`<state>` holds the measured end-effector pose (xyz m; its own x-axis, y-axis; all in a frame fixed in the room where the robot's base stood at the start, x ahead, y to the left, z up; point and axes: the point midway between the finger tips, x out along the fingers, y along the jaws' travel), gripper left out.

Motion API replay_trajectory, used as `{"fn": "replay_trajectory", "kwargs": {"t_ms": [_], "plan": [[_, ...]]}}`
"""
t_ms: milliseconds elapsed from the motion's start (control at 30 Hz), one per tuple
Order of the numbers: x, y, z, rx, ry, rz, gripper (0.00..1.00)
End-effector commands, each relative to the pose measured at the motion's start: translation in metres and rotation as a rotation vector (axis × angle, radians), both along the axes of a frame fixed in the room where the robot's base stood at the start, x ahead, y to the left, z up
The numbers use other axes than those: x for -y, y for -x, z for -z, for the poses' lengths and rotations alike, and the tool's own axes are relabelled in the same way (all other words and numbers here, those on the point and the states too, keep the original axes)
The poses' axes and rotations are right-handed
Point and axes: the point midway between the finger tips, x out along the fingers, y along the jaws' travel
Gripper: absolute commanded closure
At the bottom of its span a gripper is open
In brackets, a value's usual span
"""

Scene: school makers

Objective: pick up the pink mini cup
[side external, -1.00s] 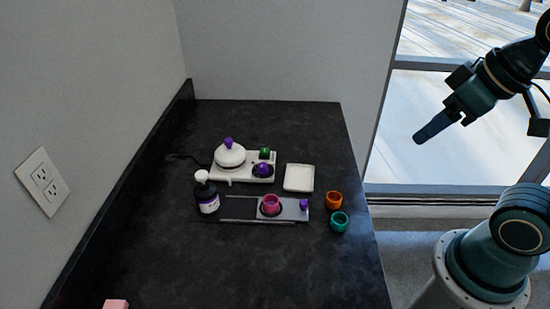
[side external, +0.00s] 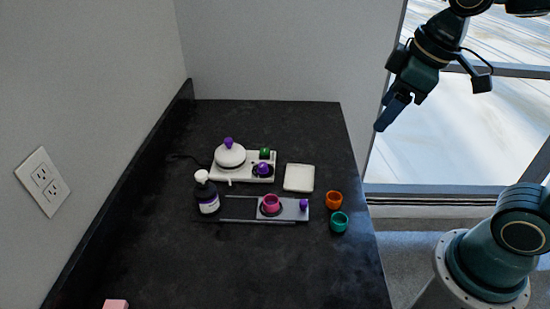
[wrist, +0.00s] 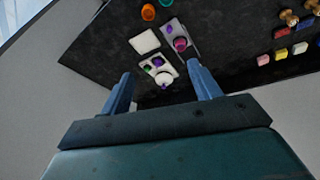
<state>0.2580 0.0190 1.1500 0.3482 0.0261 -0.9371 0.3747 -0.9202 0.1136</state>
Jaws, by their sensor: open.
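The pink mini cup (side external: 271,202) stands upright on a grey sliding tray (side external: 290,209) on the dark counter. It also shows in the wrist view (wrist: 180,44), ahead of the fingers and between their lines. My gripper (side external: 384,124) is in the air to the right of the counter, well above and apart from the cup. In the wrist view the two blue fingers (wrist: 160,88) are spread with nothing between them.
An orange cup (side external: 334,199) and a teal cup (side external: 339,221) stand near the counter's right edge.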

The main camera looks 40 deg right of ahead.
Motion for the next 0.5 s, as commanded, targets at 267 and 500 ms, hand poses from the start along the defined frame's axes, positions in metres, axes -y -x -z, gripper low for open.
{"fn": "replay_trajectory", "kwargs": {"t_ms": [267,500], "plan": [[-0.019,-0.053,0.016,-0.08,0.07,-0.239,0.38],[-0.039,-0.096,0.04,-0.143,0.121,-0.449,0.38]]}}
